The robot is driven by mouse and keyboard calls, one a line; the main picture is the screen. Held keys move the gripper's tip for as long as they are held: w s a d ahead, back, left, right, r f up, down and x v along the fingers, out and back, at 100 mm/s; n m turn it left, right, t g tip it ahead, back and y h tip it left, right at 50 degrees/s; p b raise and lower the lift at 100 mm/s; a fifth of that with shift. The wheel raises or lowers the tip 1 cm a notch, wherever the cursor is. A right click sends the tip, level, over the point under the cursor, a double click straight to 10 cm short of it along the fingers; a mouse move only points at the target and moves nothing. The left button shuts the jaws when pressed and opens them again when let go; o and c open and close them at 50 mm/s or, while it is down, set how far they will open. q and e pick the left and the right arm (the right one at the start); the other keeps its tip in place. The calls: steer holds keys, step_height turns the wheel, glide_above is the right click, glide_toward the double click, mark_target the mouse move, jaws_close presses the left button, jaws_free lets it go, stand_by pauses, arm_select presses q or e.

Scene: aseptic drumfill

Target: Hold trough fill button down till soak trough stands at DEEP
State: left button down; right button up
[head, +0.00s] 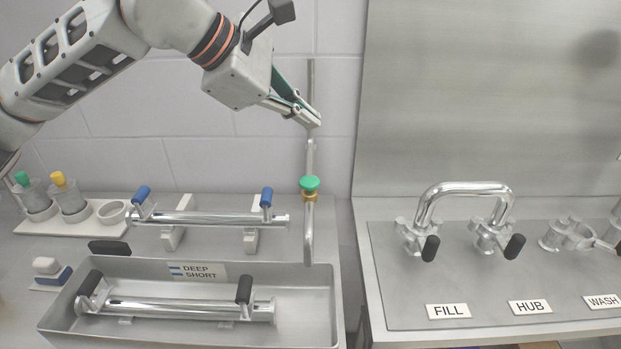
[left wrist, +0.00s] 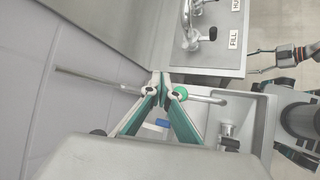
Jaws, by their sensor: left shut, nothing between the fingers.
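The trough fill button is a green knob (head: 309,184) on a brass fitting on the upright fill pipe. It also shows beside the fingertips in the left wrist view (left wrist: 180,93). My left gripper (head: 312,120) is shut and empty, above the green knob and apart from it in the head view. The soak trough (head: 320,290) is at the lower left, with the pipe's spout over its back right part. A DEEP / SHORT level label (head: 198,272) with blue marks is on its back wall. I cannot make out the water level. My right gripper (left wrist: 258,61) looks open.
A chrome tube with black handles (head: 180,308) lies in the trough. Another with blue handles (head: 205,218) rests on supports behind it. Bottles with green and yellow caps (head: 68,192) stand left. The right bench holds chrome fittings and a FILL label (head: 448,310).

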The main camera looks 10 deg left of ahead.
arm_select(q)
steer(key=shift+f, duration=0.15)
steer(key=b, duration=0.5)
glide_above(306, 182)
step_height(306, 182, down, 8)
steer(key=shift+w+r, duration=0.1)
steer(key=shift+r, duration=0.15)
steer(key=shift+f, duration=0.55)
stand_by(0.5)
steer(key=shift+f, duration=0.1)
